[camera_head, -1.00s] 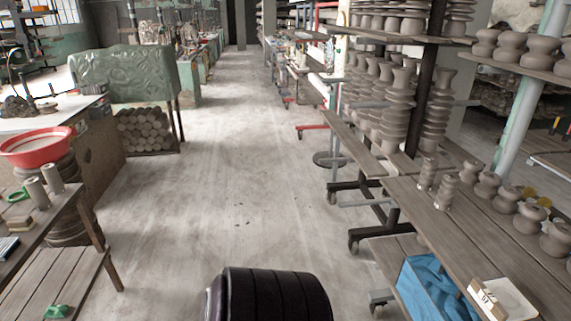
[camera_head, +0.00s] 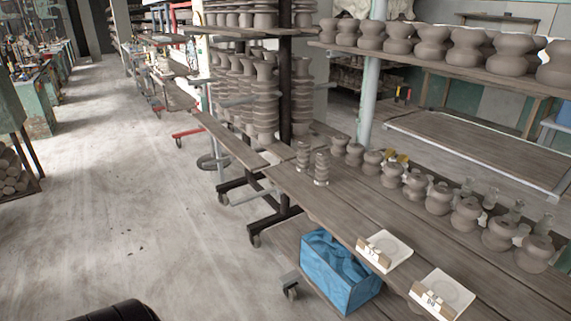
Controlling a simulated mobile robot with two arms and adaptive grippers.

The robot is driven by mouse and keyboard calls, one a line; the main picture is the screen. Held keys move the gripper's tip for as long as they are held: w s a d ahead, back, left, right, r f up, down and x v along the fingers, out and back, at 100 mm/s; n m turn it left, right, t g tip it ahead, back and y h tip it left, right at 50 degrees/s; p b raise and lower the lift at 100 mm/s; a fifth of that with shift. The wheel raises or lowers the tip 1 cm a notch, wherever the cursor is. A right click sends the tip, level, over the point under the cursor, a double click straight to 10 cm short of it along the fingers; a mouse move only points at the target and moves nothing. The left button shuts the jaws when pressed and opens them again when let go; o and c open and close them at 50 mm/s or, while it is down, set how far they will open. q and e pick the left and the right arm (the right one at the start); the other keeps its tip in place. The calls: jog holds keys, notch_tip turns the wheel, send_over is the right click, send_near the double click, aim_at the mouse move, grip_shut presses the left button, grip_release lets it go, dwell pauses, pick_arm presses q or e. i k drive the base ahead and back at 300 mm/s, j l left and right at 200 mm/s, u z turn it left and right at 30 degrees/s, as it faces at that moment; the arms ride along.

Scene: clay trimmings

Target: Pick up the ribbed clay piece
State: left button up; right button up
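Two small ribbed clay pieces stand upright side by side at the left end of the long wooden bench (camera_head: 345,215). The nearer ribbed clay piece (camera_head: 321,168) is grey-brown with stacked rings and a pale base. The other ribbed clay piece (camera_head: 303,155) is just behind and left of it. I cannot tell which one the task means. Neither of my grippers is in view.
Several rounded clay pots (camera_head: 438,198) stand in rows along the bench. Two white trays (camera_head: 395,247) lie at its front edge. A blue-lined box (camera_head: 335,270) sits below. A rack with tall ribbed stacks (camera_head: 265,100) stands behind. The floor (camera_head: 130,220) at left is open.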

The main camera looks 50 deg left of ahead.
aim_at(323, 158)
jog(key=u, duration=1.2)
jog(key=i+j+z, duration=0.1)
jog(key=j, duration=0.2)
jog(key=i, duration=0.05)
